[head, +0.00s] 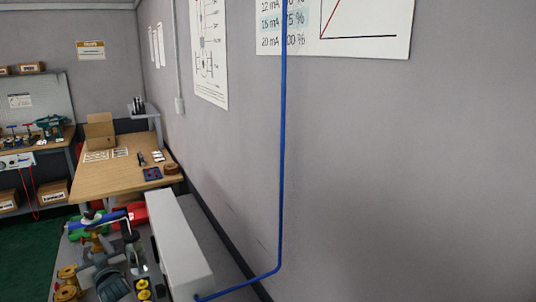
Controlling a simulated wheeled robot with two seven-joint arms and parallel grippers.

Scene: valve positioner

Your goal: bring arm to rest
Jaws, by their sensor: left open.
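My left gripper (104,260) is low at the left of the head view, among the crowded fittings on the grey bench. It is open, and I see nothing held in it. Its outline is hard to separate from the parts around it, so I cannot tell whether it touches any of them. My right gripper is not in view.
A long white box (180,245) stands beside the fittings. A blue tube (283,150) runs up the grey wall. Brass fittings (67,282) and yellow-black parts (143,287) crowd the bench. A wooden table (120,178) stands behind. Green floor (25,250) is clear.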

